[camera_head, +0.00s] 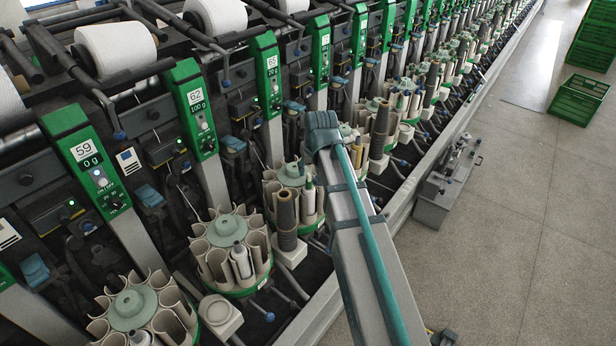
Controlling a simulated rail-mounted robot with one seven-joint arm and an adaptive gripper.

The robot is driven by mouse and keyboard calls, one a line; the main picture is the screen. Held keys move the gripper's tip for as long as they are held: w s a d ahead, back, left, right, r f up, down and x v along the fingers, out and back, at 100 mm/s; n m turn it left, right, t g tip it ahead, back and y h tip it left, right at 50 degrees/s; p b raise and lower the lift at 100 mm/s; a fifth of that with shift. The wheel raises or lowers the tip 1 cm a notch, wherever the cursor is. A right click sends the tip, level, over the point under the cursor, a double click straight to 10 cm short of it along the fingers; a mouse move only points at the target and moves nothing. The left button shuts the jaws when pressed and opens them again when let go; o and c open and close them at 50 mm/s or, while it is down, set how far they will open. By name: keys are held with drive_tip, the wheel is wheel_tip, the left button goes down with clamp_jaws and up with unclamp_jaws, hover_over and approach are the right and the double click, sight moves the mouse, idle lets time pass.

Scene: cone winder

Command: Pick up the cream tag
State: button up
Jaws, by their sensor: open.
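I cannot make out a cream tag with certainty. A pale label with dark marks (129,161) sits on the dark machine front between the panels numbered 59 and 62. A similar pale label (7,235) shows at the left edge, partly cut off. My arm rises from the bottom middle to a dark blue-grey joint over the winder. My gripper cannot be made out in this view. The arm hides part of the winder front behind it.
Round bobbin magazines (232,232) line the winder front, with dark cones (286,215) standing among them. A metal box (436,201) stands on the floor beside the rail. Green crates (578,98) are at the upper right.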

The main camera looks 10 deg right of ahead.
sight(310, 176)
drive_tip(key=shift+d+p+x, duration=0.15)
drive_tip(key=shift+p+x, duration=0.35)
drive_tip(key=shift+x, duration=0.65)
drive_tip(key=shift+d+p+x, duration=0.2)
drive_tip(key=shift+p+x, duration=0.3)
drive_tip(key=shift+x, duration=0.65)
drive_tip(key=shift+w+f, duration=0.35)
drive_tip(key=shift+f, duration=0.1)
drive_tip(key=shift+c, duration=0.2)
drive_tip(key=c, duration=0.7)
